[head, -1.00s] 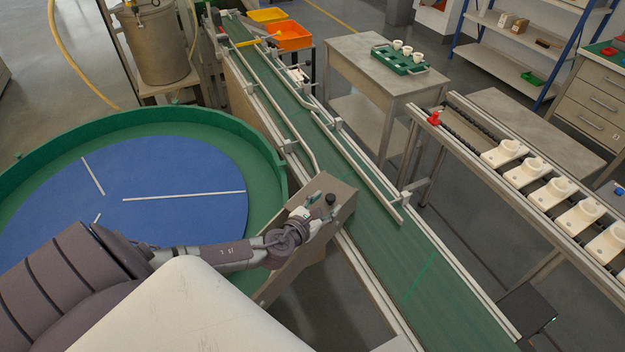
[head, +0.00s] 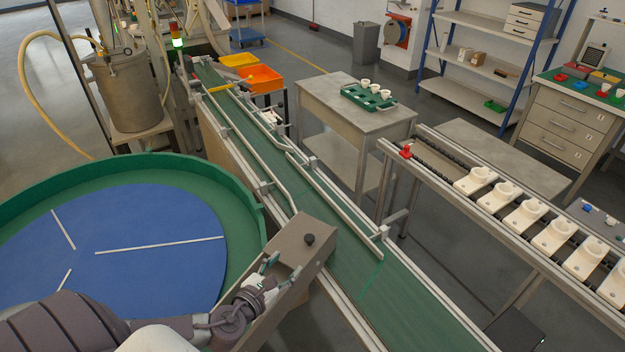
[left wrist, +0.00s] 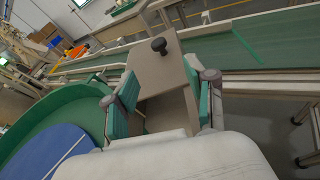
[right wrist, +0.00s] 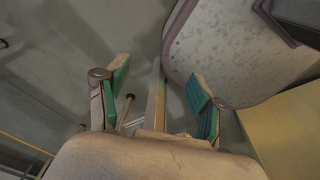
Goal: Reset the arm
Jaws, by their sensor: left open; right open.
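My left arm comes in at the bottom left of the head view. Its gripper (head: 268,275) is over the grey metal chute (head: 290,262) between the round table and the conveyor. In the left wrist view the left gripper (left wrist: 163,100) is open and empty, its green-padded fingers apart, with the chute and its black knob (left wrist: 158,45) ahead. My right gripper (right wrist: 160,100) shows only in the right wrist view. It is open and empty, with grey floor and a metal bar beyond its fingers.
The round blue-topped table (head: 150,250) with its green rim (head: 235,190) fills the left. The green conveyor (head: 400,310) runs diagonally with metal guide rails. A rack of white holders (head: 524,214) stands right. A grey table (head: 330,100) bears a green tray (head: 350,92) with white cups.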

